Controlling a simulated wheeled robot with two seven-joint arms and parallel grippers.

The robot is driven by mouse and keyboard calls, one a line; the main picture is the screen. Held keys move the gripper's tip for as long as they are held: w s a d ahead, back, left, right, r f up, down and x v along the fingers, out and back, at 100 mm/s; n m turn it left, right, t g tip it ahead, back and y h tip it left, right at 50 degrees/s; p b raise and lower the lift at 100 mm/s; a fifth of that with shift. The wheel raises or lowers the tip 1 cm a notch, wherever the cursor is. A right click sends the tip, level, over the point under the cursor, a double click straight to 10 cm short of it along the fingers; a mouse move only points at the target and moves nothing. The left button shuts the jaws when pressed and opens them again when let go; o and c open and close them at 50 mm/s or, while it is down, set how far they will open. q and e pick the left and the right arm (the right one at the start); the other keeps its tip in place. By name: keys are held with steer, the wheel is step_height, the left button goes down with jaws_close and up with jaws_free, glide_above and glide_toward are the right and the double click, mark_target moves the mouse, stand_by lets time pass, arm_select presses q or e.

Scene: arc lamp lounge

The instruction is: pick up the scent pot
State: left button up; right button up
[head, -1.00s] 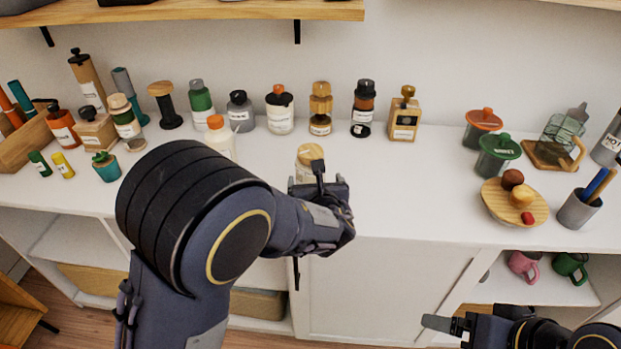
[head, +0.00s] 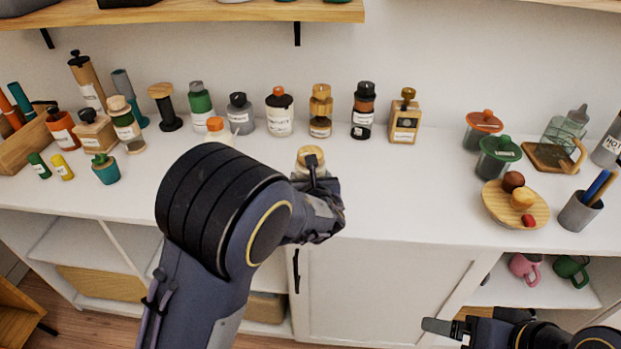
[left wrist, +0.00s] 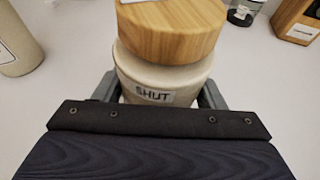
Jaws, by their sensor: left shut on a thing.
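The scent pot, a cream pot with a wooden lid and a label reading "SHUT", stands upright near the front middle of the white counter in the head view (head: 310,155). It is also large in the left wrist view (left wrist: 165,75). My left gripper (left wrist: 160,92) is shut on the pot's body, one finger on each side below the lid. In the head view, my left gripper (head: 315,175) hides most of the pot. I cannot tell whether the pot's base touches the counter. My right gripper (head: 450,326) is low at the right, away from the pot, its jaws unclear.
Several bottles line the back of the counter (head: 400,190), including a dark one (head: 363,112) and a wooden-framed one (head: 405,118). An orange-capped bottle (head: 217,130) is left of the pot. A round wooden board (head: 495,207) and lidded jars are at right. The counter between is clear.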

arm_select(q)
steer(key=shift+c, duration=0.9)
steer(key=shift+r, duration=0.1)
steer(key=shift+r, duration=0.6)
step_height(320, 180, up, 2)
steer(key=shift+r+p, duration=0.25)
steer(key=shift+p, duration=0.35)
steer(key=s+r, duration=0.1)
steer(key=r, duration=0.1)
steer(key=s+r+p, duration=0.1)
steer(key=s, duration=0.1)
steer(key=s+r, duration=0.1)
steer(key=r, duration=0.1)
steer(key=shift+s+d+r, duration=0.3)
steer(key=shift+s, duration=0.1)
steer(key=p, duration=0.1)
glide_toward(309, 153)
steer(key=v, duration=0.5)
steer(key=shift+a+r, duration=0.1)
steer(key=shift+a, duration=0.35)
steer(key=shift+w, duration=0.15)
